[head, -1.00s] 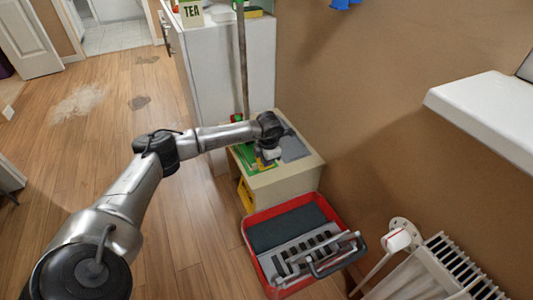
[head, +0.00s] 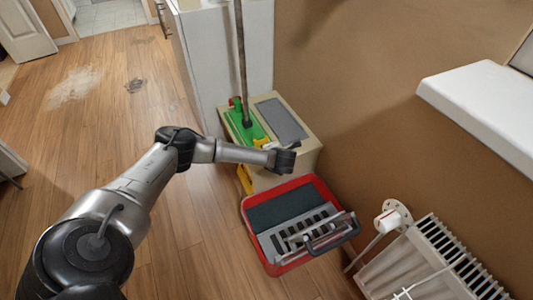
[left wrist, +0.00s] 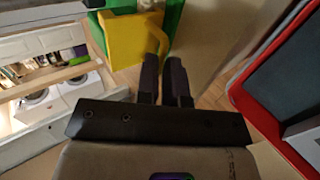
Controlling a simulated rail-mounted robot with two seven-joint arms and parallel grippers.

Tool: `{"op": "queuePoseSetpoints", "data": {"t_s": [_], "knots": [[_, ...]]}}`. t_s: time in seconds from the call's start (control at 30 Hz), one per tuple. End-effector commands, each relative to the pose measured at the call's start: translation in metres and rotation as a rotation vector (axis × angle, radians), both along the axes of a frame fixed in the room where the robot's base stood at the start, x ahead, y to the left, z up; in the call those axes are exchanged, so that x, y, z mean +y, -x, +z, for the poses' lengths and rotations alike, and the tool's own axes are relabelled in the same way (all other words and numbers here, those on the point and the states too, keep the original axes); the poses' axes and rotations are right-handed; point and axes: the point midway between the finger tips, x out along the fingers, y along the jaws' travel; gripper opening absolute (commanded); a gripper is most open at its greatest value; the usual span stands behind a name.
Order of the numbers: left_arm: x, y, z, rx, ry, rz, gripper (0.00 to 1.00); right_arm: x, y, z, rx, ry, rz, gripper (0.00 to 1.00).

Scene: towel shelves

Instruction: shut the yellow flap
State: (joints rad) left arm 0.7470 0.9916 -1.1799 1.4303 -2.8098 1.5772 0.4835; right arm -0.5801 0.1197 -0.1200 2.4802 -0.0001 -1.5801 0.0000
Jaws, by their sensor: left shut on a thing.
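The yellow flap (head: 244,179) shows as a small patch on the left side of the beige box, partly hidden by my left arm. In the left wrist view, the yellow flap (left wrist: 123,42) is a panel with a curved yellow edge or handle, and a green part stands beside it. My left gripper (left wrist: 164,62) has its two dark fingertips at this curved yellow part, shut on it with a narrow space between the fingers. In the head view the fingers are hidden behind my wrist. My right gripper is in neither view.
The beige box (head: 305,150) has a green item (head: 240,125) and a grey panel (head: 280,119) on top. An open red toolbox (head: 245,205) stands close in front. A radiator (head: 425,265) and a white shelf (head: 480,105) are at the right. Wooden floor is clear at left.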

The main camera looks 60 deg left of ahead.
Motion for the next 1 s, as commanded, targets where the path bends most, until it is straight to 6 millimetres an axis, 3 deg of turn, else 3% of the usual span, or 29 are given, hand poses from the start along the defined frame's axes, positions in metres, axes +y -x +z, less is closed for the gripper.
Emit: {"op": "queuePoseSetpoints", "data": {"t_s": [0.2, 0.77, 0.8, 1.0], "knots": [[0.0012, -0.0004, -0.0053, -0.007, -0.063, 0.000, 0.00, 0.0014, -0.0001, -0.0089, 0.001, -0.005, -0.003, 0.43], [0.0021, 0.0004, -0.0064, -0.006, -0.086, 0.000, 0.00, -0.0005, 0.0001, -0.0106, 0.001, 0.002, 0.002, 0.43], [0.0022, 0.0005, -0.0064, -0.006, -0.086, 0.000, 0.11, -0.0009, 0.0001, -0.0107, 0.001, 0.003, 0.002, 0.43], [0.0021, 0.0003, -0.0060, -0.007, -0.086, 0.001, 0.30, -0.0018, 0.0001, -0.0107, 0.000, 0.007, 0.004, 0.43]]}}
